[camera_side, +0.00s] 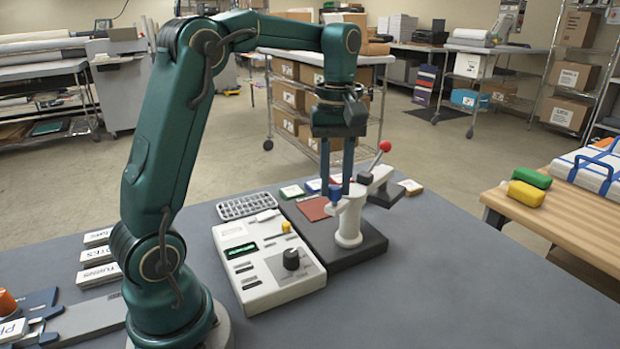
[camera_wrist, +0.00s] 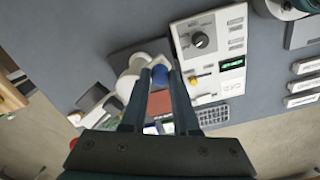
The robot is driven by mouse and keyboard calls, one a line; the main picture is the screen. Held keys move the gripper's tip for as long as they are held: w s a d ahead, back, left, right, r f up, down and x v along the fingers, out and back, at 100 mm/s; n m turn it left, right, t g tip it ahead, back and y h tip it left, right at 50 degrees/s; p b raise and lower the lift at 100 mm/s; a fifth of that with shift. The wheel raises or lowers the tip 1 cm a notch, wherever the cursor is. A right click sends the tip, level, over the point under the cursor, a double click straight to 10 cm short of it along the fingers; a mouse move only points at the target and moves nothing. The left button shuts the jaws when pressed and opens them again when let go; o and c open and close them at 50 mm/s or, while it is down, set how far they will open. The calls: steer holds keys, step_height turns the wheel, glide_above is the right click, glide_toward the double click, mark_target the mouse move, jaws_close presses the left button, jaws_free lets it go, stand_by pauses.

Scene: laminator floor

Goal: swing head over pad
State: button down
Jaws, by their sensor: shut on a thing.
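A white machine with an upright post (camera_side: 348,228) stands on a dark base (camera_side: 350,255) on the grey table. Its white head (camera_side: 357,190) sits at the top of the post and carries a blue knob (camera_side: 335,193). My gripper (camera_side: 335,188) points down and is shut on the blue knob. In the wrist view the blue knob (camera_wrist: 160,74) is between my fingertips (camera_wrist: 160,72). A reddish-brown pad (camera_side: 313,208) lies flat on the left of the base, beside the head; it also shows in the wrist view (camera_wrist: 160,103). The underside of the head is hidden.
A white control box (camera_side: 268,262) with a black dial stands left of the base. A red-balled lever (camera_side: 384,147) rises behind the head at right. A grey button tray (camera_side: 247,206) and several labelled cards lie around. The front right of the table is clear.

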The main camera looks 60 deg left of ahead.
steer(key=w+d+n, duration=0.3)
steer(key=w+n, duration=0.2)
steer(key=n, duration=0.8)
steer(key=shift+w+d+n, duration=0.15)
steer(key=shift+d+n, duration=0.1)
steer(key=shift+n, duration=0.05)
steer(key=shift+r, duration=0.1)
steer(key=c, duration=0.7)
jaws_free()
steer(key=shift+o, duration=0.2)
